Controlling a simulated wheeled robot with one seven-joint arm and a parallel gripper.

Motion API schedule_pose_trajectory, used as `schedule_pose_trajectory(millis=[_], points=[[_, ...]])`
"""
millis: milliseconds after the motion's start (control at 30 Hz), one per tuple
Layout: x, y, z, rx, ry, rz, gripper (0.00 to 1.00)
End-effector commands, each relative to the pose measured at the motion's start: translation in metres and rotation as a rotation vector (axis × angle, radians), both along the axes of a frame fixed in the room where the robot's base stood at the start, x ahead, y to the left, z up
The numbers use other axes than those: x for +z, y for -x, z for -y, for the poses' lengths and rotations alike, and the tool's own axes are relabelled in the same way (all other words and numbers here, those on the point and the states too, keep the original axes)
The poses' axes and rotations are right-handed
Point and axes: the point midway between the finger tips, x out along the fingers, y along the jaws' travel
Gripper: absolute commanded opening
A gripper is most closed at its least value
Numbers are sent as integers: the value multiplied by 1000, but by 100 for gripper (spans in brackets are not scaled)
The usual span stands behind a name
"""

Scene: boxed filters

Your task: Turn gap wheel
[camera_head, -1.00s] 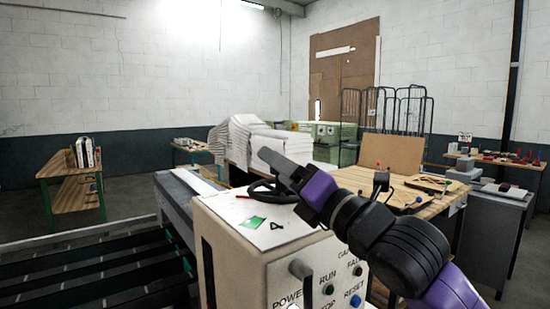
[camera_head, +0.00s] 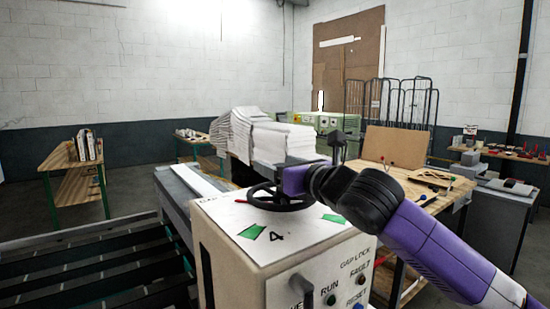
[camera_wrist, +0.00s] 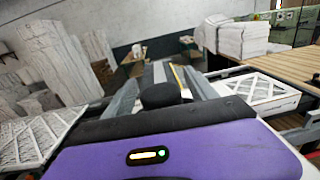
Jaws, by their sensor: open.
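The gap wheel (camera_head: 268,198) is a black handwheel lying flat on top of a cream machine box (camera_head: 232,240). My gripper (camera_head: 284,171) reaches in from the right, at the wheel's far right side, and hides part of its rim. In the wrist view, my gripper's two grey fingers (camera_wrist: 160,78) stand apart. A rounded black knob (camera_wrist: 160,96) shows between them, seemingly part of the wheel. I cannot tell whether the fingers touch it.
Green marks (camera_head: 252,231) and a figure 4 lie on the box top. Its front panel has buttons and a GAP LOCK label. A paper stack (camera_head: 283,142) stands behind. A wooden workbench (camera_head: 420,190) is at right, and dark conveyor rails (camera_head: 90,262) are at left.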

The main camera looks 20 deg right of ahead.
Motion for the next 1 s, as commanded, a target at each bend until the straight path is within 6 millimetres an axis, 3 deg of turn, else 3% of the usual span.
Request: schedule_pose_trajectory(millis=[200,467,800,1000], points=[[0,-14,-3,-1,-1,0,66],[0,-15,-4,0,-1,1,64],[0,-15,-4,0,-1,1,0],[0,-14,-4,0,-1,1,0]])
